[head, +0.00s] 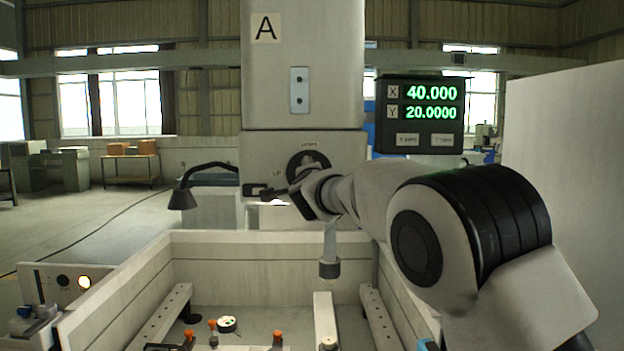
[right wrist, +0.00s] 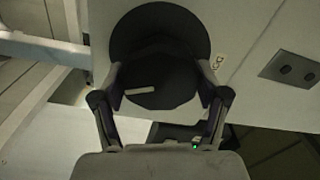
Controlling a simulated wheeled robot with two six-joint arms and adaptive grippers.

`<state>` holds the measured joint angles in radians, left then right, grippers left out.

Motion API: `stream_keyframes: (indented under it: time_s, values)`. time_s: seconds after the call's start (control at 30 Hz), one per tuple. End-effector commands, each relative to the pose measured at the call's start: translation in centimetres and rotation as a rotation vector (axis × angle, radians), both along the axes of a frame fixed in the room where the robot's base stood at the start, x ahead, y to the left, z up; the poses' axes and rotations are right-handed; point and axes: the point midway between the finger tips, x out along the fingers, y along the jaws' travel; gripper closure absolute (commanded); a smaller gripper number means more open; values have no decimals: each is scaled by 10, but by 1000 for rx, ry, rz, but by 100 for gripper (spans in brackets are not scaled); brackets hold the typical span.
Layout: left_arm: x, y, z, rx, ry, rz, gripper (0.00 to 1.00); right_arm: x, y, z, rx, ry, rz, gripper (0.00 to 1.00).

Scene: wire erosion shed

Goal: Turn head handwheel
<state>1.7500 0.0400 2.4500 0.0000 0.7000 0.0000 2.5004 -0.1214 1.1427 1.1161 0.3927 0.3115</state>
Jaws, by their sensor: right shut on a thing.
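In the right wrist view the wheel (right wrist: 150,32) shows as a dark disc with a rounded dark part in front, bearing a short pale bar mark. The two fingers of my right gripper (right wrist: 161,82) are shut on it, one at each side. My left gripper is not in view.
Below the head is an open pale tank (head: 270,243) with rails and orange-topped clamps (head: 277,338). A lamp (head: 183,198) on a bent arm stands left. A pale panel (head: 570,160) rises at right.

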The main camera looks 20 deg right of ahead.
Motion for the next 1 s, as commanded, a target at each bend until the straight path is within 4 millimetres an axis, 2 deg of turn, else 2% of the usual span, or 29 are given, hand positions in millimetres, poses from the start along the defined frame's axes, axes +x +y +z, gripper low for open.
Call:
stream_keyframes:
  time_s: [0.3, 0.7, 0.73, 0.77, 0.8, 1.0]
  values:
    - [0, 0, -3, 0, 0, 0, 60, 0, 0, 0, 79, -23, 1, 61]
    - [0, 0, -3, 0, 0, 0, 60, 0, 0, 1, 84, -26, 1, 61]
    - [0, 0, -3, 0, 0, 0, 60, 0, 0, 1, 84, -27, 1, 16]
    - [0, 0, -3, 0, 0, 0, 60, 0, 0, 1, 84, -26, 1, 5]
    - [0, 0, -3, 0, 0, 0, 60, 0, 0, 1, 83, -26, 1, 1]
    - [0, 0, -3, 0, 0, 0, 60, 0, 0, 1, 83, -26, 1, 1]
